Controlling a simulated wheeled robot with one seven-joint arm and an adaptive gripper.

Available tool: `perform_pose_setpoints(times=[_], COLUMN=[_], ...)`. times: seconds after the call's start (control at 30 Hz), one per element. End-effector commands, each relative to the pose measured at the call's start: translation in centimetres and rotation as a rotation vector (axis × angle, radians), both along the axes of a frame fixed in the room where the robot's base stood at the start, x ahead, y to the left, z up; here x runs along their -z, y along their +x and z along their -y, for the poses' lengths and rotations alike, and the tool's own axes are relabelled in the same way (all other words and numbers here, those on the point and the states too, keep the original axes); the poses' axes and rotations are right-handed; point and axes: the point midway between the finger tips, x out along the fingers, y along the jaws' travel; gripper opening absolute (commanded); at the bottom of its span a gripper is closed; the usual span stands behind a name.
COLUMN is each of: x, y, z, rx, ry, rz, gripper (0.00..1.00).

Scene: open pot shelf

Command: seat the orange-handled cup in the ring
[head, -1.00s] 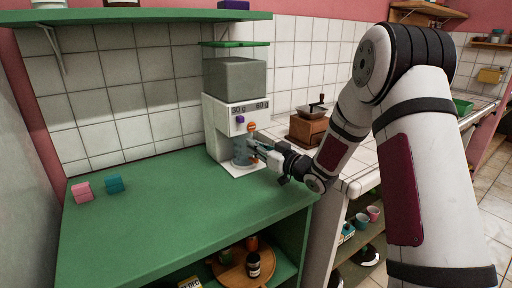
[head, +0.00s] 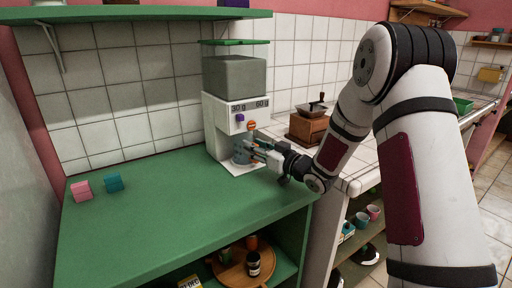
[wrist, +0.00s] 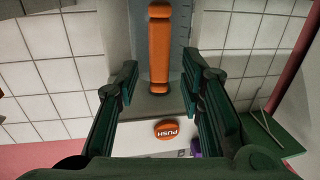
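The orange-handled cup (head: 241,154) is a grey-blue, see-through cup standing low at the front of the white dispenser (head: 217,128). Its orange handle (wrist: 159,50) shows upright in the wrist view, between the two green fingers of my gripper (wrist: 158,92), with a gap on both sides. My gripper (head: 258,152) is open at the cup's right side in the head view. I cannot make out the ring; the cup and gripper may hide it.
The dispenser has an orange push button (wrist: 167,130) and a purple block (head: 240,118) on its front. Pink (head: 81,191) and teal (head: 114,183) blocks sit at the left of the green counter (head: 180,220), whose middle is clear. A wooden grinder (head: 307,127) stands right of the dispenser.

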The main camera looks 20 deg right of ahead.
Motion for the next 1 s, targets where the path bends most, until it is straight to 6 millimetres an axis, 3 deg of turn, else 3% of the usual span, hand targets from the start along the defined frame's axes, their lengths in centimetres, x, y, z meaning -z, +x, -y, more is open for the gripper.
perform_pose_setpoints(times=[0.27,0.7,1.0], x=[0.0,0.0,0.0], y=[-1.5,-8.8,-10.6], z=[0.9,4.8,5.6], rx=[0.002,0.003,0.0], ry=[-0.001,0.0,-0.001], rz=[-0.002,-0.001,0.0], gripper=[0.35,0.35,0.35])
